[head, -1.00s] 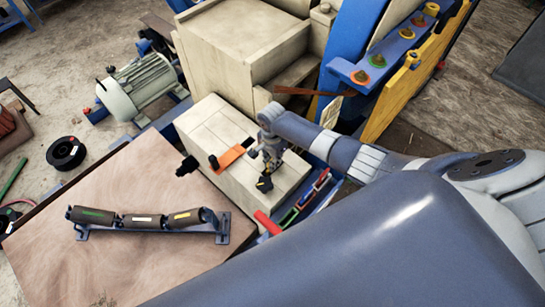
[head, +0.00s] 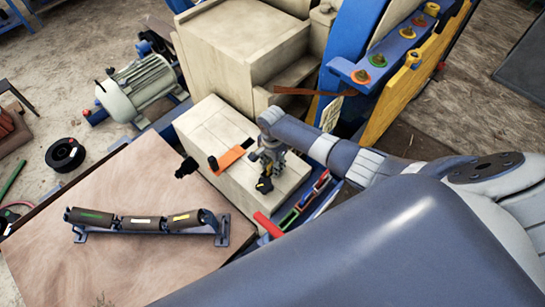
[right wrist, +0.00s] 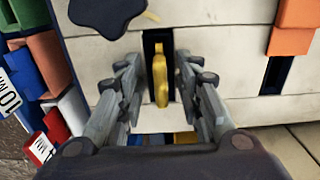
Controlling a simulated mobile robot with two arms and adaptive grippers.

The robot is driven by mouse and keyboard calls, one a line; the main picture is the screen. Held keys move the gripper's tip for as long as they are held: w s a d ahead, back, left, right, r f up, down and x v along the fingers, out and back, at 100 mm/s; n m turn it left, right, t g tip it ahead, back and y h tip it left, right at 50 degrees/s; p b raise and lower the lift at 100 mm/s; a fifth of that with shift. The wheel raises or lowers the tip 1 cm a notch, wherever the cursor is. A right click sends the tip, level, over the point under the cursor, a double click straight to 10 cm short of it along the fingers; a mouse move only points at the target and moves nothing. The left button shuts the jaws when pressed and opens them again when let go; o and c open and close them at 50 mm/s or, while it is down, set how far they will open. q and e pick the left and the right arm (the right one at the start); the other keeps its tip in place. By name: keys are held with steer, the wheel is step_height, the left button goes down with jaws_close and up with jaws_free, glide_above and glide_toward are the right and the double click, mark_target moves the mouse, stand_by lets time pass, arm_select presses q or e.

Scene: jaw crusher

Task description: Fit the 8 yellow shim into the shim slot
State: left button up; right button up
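The yellow shim (right wrist: 160,78) stands upright in the dark shim slot (right wrist: 152,44) in the pale block in the right wrist view. Its lower end sticks out in front of the slot's lower edge. How deep it sits cannot be told. My right gripper (right wrist: 158,66) has its fingers on both sides of the shim, with a visible gap to each side. In the head view the right gripper (head: 267,166) is at the pale block's front face, and the yellow shim (head: 264,185) shows small below it. My left gripper is out of view.
An orange piece (head: 231,157) lies on the pale block (head: 215,122). A rack of coloured shims (head: 305,201) is to the right of the block, near my arm. A wooden table (head: 125,265) with a roller frame (head: 150,236) is at the lower left.

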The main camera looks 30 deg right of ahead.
step_height(320, 180, up, 12)
stand_by(0.5)
stand_by(0.6)
